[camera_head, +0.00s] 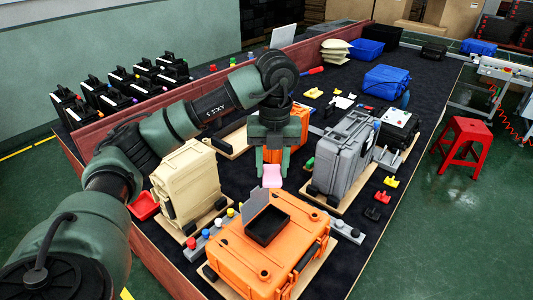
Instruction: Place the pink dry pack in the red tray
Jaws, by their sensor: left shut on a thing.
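The pink dry pack (271,178) is between the fingertips of my left gripper (271,170), which is shut on it. The gripper points down and holds the pack above the middle of the dark table, just behind the front orange case. A small red tray (143,206) lies at the left, beside the beige case and partly hidden by my left arm. The gripper is well to the right of this tray. My right gripper is not in view.
A large orange case (235,258) carries an open black box (267,226) in front of the gripper. A beige case (188,180) stands between gripper and red tray. A grey case (340,155) is at right; another orange case (299,122) stands behind the gripper.

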